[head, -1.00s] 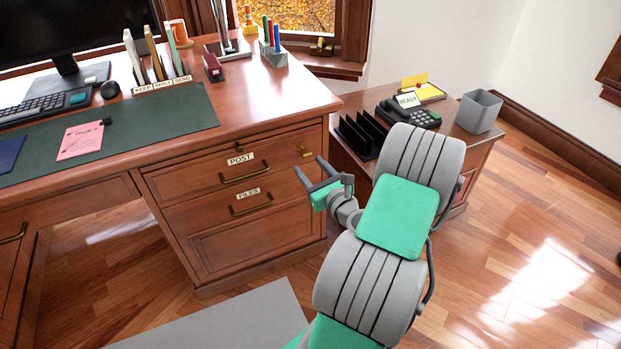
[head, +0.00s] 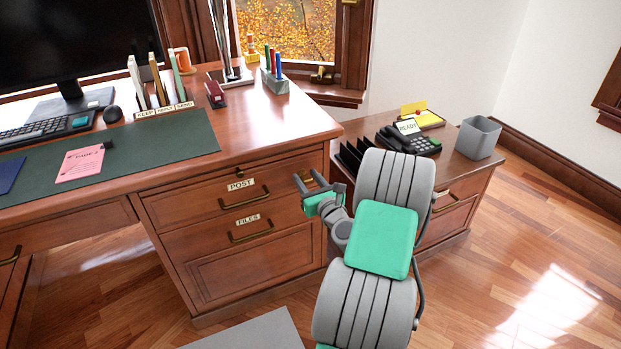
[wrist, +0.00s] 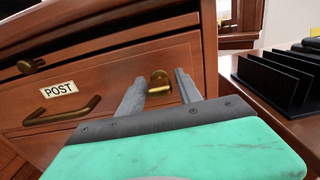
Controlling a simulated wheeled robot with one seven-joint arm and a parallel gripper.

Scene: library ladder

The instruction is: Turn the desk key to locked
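The brass desk key (wrist: 158,83) sticks out of the right part of the POST drawer front (head: 215,200). Its bow looks flat and roughly level in the wrist view. In the head view it is small and partly hidden by my gripper (head: 309,179). My gripper also shows in the wrist view (wrist: 160,80), open, with one finger left and one right of the key. Both fingers appear apart from the key. I cannot tell how far the tips are from the drawer face.
The POST handle (wrist: 62,112) lies left of my fingers, with a small brass knob (wrist: 31,65) above it. The desk top (head: 270,115) overhangs the drawers. A black file rack (wrist: 275,85) stands on the low cabinet (head: 450,150) to the right.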

